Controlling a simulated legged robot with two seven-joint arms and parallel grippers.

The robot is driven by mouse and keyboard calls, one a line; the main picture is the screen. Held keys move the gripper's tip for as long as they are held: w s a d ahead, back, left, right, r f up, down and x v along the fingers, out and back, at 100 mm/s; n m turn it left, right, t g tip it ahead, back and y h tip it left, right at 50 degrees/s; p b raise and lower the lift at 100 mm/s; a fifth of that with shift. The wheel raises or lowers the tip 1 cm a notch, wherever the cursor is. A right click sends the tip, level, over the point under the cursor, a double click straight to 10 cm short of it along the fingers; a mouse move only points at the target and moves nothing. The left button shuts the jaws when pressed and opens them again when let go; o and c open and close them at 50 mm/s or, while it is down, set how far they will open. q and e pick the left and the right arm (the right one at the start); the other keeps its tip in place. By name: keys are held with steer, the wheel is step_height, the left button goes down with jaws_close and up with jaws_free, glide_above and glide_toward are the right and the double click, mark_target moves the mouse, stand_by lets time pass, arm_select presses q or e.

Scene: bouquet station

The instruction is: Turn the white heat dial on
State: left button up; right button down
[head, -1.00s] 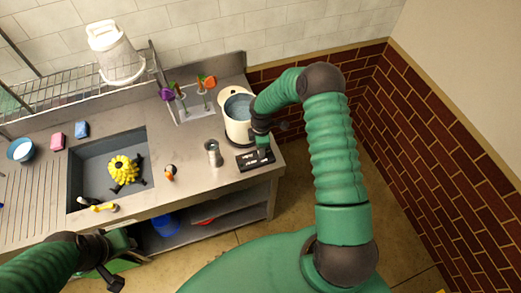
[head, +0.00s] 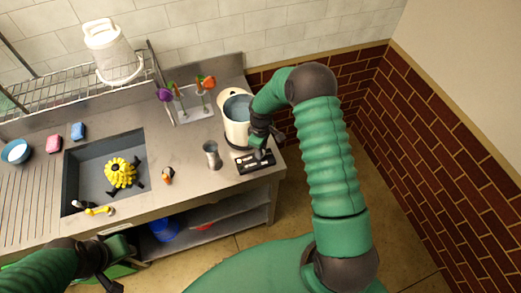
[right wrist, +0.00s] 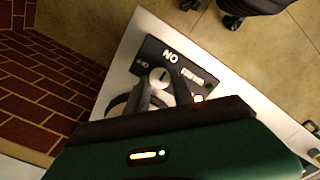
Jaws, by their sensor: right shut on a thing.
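The white heat dial (right wrist: 160,77) sits on a black panel (right wrist: 146,50) with white lettering, "ON" and "OFF" among it, in the right wrist view. A dark line on the dial points up towards the "ON" lettering. My right gripper (right wrist: 163,88) is shut on the dial, with one dark finger on each side of it; the fingers hide part of it. In the head view my right gripper (head: 265,147) is over the black panel (head: 248,165) at the counter's right end. My left gripper (head: 112,264) is at the lower left, away from the panel; its jaws are unclear.
A white pot of water (head: 236,128) stands close behind the panel, beside my right gripper. A metal cup (head: 212,156) is left of the panel. A sink (head: 90,170) holds a yellow flower-like thing (head: 121,172). A small light (right wrist: 198,98) glows on the panel.

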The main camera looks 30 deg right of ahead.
stand_by(0.4)
steer(key=c, duration=1.3)
jaws_free()
steer(key=shift+c, duration=0.2)
steer(key=shift+o, duration=1.2)
steer(key=shift+d, duration=0.1)
steer(key=shift+f, duration=0.1)
step_height(320, 180, up, 17)
steer(key=b, duration=0.3)
steer(key=shift+f, duration=0.15)
